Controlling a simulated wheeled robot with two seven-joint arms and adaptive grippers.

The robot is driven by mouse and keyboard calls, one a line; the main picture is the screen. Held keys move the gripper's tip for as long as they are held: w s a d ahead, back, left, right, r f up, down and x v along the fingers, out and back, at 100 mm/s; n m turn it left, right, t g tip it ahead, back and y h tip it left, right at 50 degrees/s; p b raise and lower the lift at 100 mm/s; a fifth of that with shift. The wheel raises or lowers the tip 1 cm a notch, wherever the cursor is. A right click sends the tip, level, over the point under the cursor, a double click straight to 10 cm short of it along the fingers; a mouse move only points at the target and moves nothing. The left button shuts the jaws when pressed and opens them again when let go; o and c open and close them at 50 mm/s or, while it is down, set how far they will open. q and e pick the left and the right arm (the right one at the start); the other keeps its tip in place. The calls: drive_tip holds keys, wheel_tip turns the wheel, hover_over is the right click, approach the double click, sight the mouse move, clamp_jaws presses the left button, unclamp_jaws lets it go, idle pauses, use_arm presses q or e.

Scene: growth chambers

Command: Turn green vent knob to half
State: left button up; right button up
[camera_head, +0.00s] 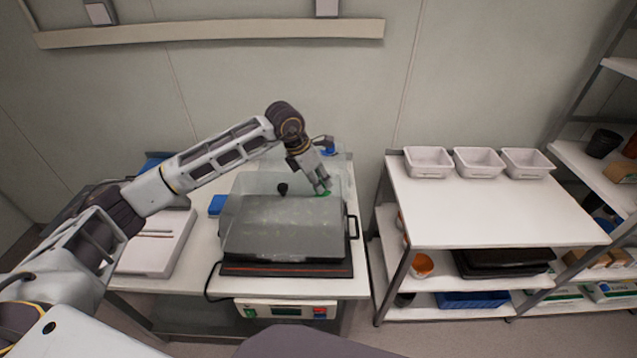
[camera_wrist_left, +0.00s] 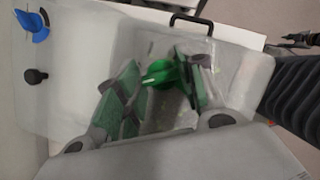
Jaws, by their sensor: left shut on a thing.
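The green vent knob (camera_wrist_left: 158,74) sits on the clear lid (camera_wrist_left: 85,75) of the propagator. In the left wrist view it lies between the two fingers of my left gripper (camera_wrist_left: 150,88), which is shut on it. A pale line shows on the knob; how far it is turned is hard to read. In the head view my left gripper (camera_head: 324,188) reaches down to the lid's right back part, and only a bit of the green knob (camera_head: 326,194) shows. A black knob (camera_head: 282,188) and a blue knob (camera_wrist_left: 32,26) are apart from the gripper.
The lid stands on a black tray base (camera_head: 285,270) on a white table, with a black handle (camera_head: 353,227) at its right. A control box (camera_head: 285,309) is at the front. A shelf table (camera_head: 490,215) with white bins stands to the right.

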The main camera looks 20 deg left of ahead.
use_arm(q)
drive_tip(key=shift+f+m+g+b, duration=0.1)
drive_tip(key=shift+m+g+b, duration=0.2)
drive_tip(key=shift+m+b, duration=0.55)
drive_tip(key=shift+w+m+g+h+b, duration=0.1)
drive_tip(key=shift+m+g+h+b, duration=0.35)
drive_tip(key=shift+m, duration=1)
drive_tip(key=shift+a+m, duration=0.1)
drive_tip(key=shift+m, duration=0.2)
drive_tip(key=shift+g, duration=0.25)
drive_tip(key=o, duration=0.7)
drive_tip(key=shift+c, duration=0.2)
drive_tip(key=o, duration=0.4)
drive_tip(key=shift+c, duration=0.2)
use_arm(e)
drive_tip(key=shift+w+d+f, duration=0.45)
drive_tip(key=shift+d+f, duration=0.2)
drive_tip(key=shift+f, duration=0.05)
drive_tip(key=shift+w+d+f, duration=0.4)
drive_tip(key=shift+d+f, duration=0.25)
drive_tip(key=shift+f, duration=0.05)
use_arm(q)
drive_tip(key=v, duration=1.2)
use_arm(e)
drive_tip(key=shift+d, duration=0.45)
